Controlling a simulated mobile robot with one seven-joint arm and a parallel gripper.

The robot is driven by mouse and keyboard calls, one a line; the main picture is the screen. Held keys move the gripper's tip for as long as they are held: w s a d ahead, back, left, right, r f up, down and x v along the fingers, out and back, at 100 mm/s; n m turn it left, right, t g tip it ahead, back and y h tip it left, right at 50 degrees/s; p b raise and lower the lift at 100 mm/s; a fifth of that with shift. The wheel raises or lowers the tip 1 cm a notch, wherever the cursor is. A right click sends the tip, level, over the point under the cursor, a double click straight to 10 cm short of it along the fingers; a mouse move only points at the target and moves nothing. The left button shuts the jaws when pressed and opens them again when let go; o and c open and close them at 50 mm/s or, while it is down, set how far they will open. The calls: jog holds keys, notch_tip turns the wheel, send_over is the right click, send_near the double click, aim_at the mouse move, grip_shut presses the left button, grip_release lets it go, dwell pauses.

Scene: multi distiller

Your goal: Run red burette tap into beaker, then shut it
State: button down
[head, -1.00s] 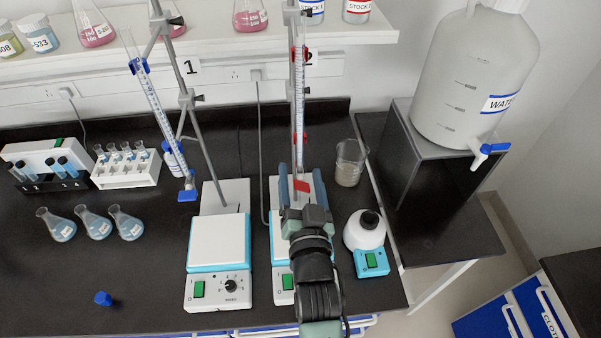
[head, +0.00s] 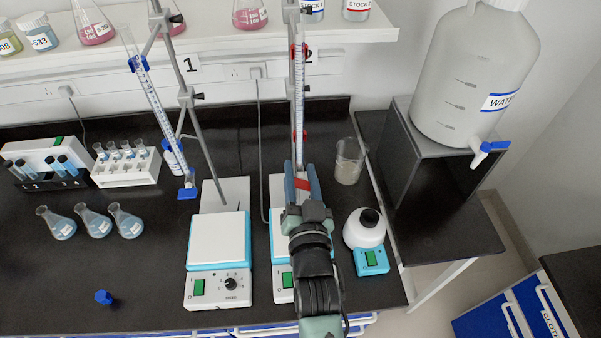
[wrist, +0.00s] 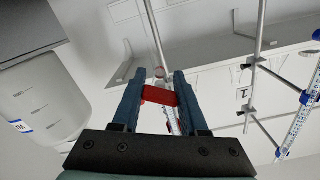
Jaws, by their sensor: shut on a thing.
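The red-marked burette (head: 299,105) hangs upright in red clamps on the right-hand stand. Its red tap (head: 303,184) is at the lower end. My gripper (head: 301,174) is shut on this tap, with one blue finger on each side. In the wrist view the red tap (wrist: 159,96) lies crosswise between both fingers. A glass beaker (head: 348,165) with pale, cloudy contents stands on the bench to the right of the burette, apart from my gripper. My gripper and arm hide the spot under the burette tip, and the tap's flow cannot be made out.
A second burette (head: 153,98) with a blue tap leans on the left stand. A white stirrer (head: 219,245) stands left of my arm. A white round-bodied device (head: 364,231) stands close on the right, and a large water carboy (head: 470,80) beyond. Flasks and tube racks stand at left.

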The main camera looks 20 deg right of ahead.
jog(key=shift+n, duration=0.3)
jog(key=shift+n+b, duration=0.85)
jog(key=shift+n, duration=0.05)
jog(key=shift+n+b, duration=0.45)
jog(key=shift+n, duration=1.45)
jog(key=shift+c, duration=2.2)
grip_release()
jog(key=shift+a, duration=0.1)
